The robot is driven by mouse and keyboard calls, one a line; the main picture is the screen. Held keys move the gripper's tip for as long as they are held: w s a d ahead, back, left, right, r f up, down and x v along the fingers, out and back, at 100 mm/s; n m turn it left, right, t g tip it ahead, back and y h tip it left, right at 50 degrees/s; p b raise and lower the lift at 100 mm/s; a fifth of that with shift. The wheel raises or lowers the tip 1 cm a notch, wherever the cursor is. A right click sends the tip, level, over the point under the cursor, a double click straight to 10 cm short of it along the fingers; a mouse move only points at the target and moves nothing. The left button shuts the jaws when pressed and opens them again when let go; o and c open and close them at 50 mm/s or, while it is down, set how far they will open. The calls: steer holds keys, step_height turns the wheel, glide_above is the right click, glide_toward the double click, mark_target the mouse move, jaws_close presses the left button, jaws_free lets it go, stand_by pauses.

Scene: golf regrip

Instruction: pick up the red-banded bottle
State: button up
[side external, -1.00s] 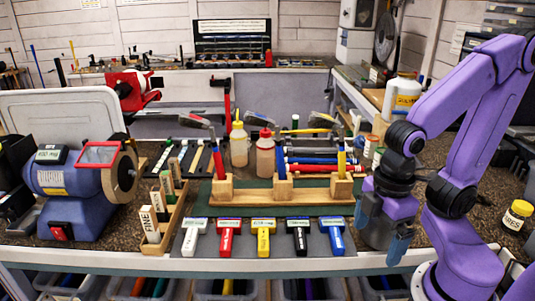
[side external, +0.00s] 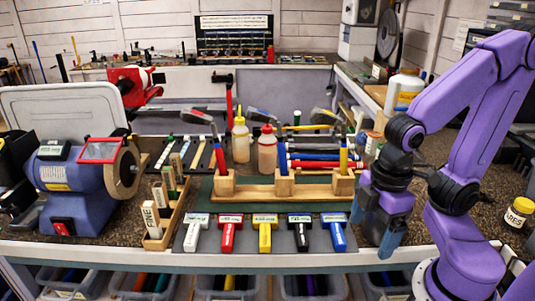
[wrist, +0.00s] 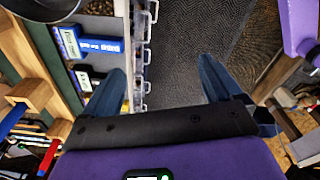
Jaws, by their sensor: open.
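A squeeze bottle with a red top (side external: 266,150) stands upright on the bench behind the wooden block rack. It is the bottle that best fits the red-banded one; I cannot make out a separate band. A similar bottle with a yellow top (side external: 240,138) stands close to its left. My gripper (side external: 373,222) points down at the bench's front right, well apart from both bottles. In the wrist view my gripper (wrist: 160,85) is open with nothing between its fingers. Neither bottle can be made out in the wrist view.
The wooden rack (side external: 258,191) with upright tools stands between the bench front and the bottles. Red, blue and black grips (side external: 322,164) lie right of the bottles. A blue grinder (side external: 75,185) stands left.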

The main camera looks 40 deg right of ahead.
steer(key=w+a+r+m+t+y, duration=0.15)
steer(key=w+r+t, duration=0.3)
steer(key=w, duration=0.65)
steer(key=w+a+r+t+y, duration=0.1)
steer(key=w+r+t+y, duration=0.3)
steer(key=w, duration=0.6)
steer(key=w+d+r+n+t+y, duration=0.2)
steer(key=w+d+r+t, duration=0.55)
steer(key=w+r, duration=0.65)
steer(key=w+d+f+m+g, duration=0.2)
steer(key=d+f+g, duration=0.1)
steer(key=d+f, duration=0.75)
steer(key=m+g, duration=0.3)
steer(key=m, duration=0.1)
glide_toward(262, 144)
steer(key=s+d+r, duration=0.1)
steer(key=s+d, duration=0.3)
steer(key=d, duration=0.1)
steer(key=x, duration=1.7)
steer(key=shift+w+d+r, duration=0.3)
steer(key=shift+w+d, duration=0.05)
steer(key=shift+w, duration=0.05)
